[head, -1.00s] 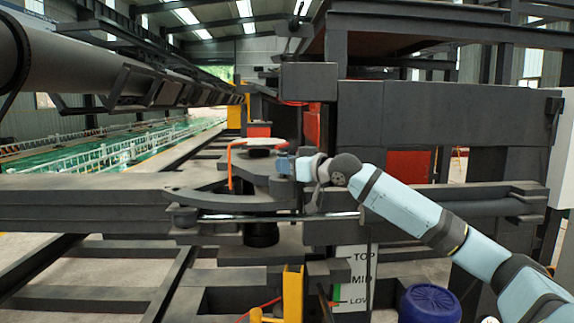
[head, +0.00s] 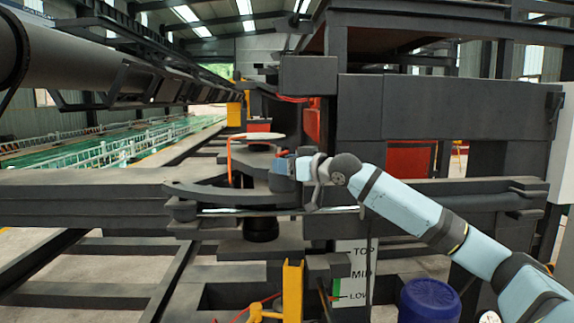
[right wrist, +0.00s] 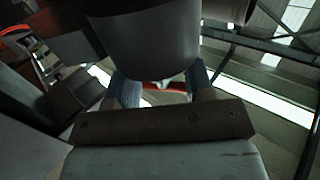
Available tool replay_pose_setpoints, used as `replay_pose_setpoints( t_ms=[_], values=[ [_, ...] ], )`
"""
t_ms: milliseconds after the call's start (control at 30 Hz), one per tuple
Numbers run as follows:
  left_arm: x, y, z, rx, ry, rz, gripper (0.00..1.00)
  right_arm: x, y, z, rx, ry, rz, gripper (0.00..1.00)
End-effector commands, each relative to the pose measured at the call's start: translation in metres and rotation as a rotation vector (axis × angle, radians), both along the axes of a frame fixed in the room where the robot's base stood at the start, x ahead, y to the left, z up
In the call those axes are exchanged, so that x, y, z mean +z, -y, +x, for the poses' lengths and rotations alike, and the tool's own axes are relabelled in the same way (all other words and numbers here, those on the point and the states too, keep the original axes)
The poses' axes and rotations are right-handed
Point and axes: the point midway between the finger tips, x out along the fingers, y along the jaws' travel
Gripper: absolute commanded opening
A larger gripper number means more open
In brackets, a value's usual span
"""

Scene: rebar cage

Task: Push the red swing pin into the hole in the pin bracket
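A thin orange-red bent bar (head: 229,162) stands beside a pale disc (head: 258,136) in the head view; it looks like the red swing pin. Its lower end meets dark plates, and I cannot make out the hole. The dark curved bracket (head: 215,193) lies just below it. My right gripper (head: 281,166) is right of the bar, close against the dark parts under the disc. In the right wrist view, its blue fingers (right wrist: 162,92) are apart; a large grey rounded body (right wrist: 160,45) hides their tips. A red strip (right wrist: 178,87) shows between them. My left gripper is out of view.
A dark steel frame (head: 440,110) stands behind my right arm. A yellow post (head: 292,290), a white level label (head: 352,272) and a blue drum (head: 430,302) are below. Long dark beams (head: 80,190) extend left.

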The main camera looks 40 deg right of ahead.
Motion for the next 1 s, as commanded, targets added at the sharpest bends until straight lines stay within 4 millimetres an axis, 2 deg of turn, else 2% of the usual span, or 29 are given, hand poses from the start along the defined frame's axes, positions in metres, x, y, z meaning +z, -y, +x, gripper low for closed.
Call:
replay_pose_setpoints(
  t_ms=[333, 600, 1000],
  values=[
    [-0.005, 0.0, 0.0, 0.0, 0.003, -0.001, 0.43, -0.006, 0.002, -0.007, -0.002, -0.008, -0.002, 0.5],
    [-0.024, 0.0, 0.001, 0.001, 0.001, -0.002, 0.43, -0.009, 0.006, -0.034, -0.001, -0.011, -0.002, 0.5],
    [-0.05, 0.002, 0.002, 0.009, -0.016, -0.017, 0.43, -0.004, 0.01, -0.071, 0.002, -0.003, 0.004, 0.5]
  ],
)
